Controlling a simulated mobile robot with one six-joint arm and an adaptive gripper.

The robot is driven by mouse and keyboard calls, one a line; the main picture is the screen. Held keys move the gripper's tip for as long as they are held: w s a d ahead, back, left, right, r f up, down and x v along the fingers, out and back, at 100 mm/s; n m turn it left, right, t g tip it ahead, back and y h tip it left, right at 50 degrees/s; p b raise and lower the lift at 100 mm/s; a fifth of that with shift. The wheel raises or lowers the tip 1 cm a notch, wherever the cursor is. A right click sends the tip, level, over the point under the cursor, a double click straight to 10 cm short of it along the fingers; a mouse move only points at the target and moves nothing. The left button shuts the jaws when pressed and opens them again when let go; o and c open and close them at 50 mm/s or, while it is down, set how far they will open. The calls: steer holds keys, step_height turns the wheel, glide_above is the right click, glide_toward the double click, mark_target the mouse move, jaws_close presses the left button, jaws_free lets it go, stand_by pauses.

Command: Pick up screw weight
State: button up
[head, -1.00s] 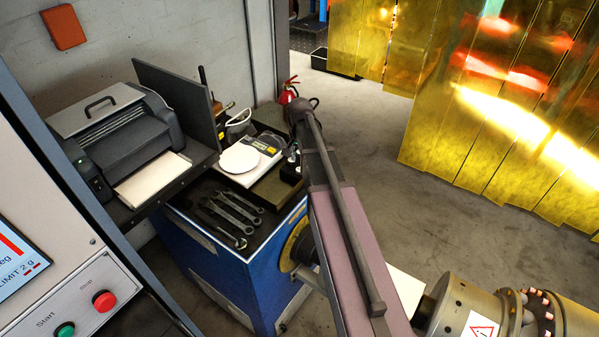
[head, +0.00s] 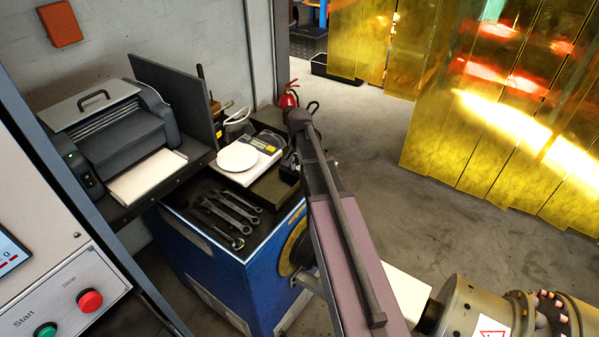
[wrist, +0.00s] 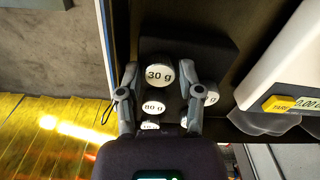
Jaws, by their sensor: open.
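Several screw weights with white round tops stand in a dark holder (wrist: 210,52) in the wrist view. The nearest to my fingertips is the 30 g weight (wrist: 159,73). Another weight (wrist: 154,107), which seems to read 60 or 80 g, sits below it in the picture. One more weight (wrist: 211,95) is partly hidden behind the right finger, and another is mostly covered by my gripper body. My gripper (wrist: 157,72) is open, with one finger on each side of the 30 g weight. I cannot tell whether either finger touches it. In the head view my arm hides most of the holder.
A scale (head: 267,141) with a round white plate (head: 237,157) stands on the blue cabinet (head: 235,275), close beside the holder. Wrenches (head: 232,212) lie in front of it. A printer (head: 110,130) stands to the left. Open floor lies right of the cabinet.

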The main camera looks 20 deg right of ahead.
stand_by(0.4)
steer(key=c, duration=0.6)
steer(key=shift+r, duration=0.2)
step_height(320, 180, up, 4)
steer(key=p, duration=0.4)
steer(key=shift+f, duration=0.15)
steer(key=s+a+p, duration=0.1)
steer(key=s+a, duration=0.1)
steer(key=s, duration=1.3)
steer(key=shift+s+a+r, duration=0.4)
steer(key=shift+r, duration=0.05)
steer(key=shift+r, duration=0.1)
step_height(320, 180, up, 5)
steer(key=p, duration=0.5)
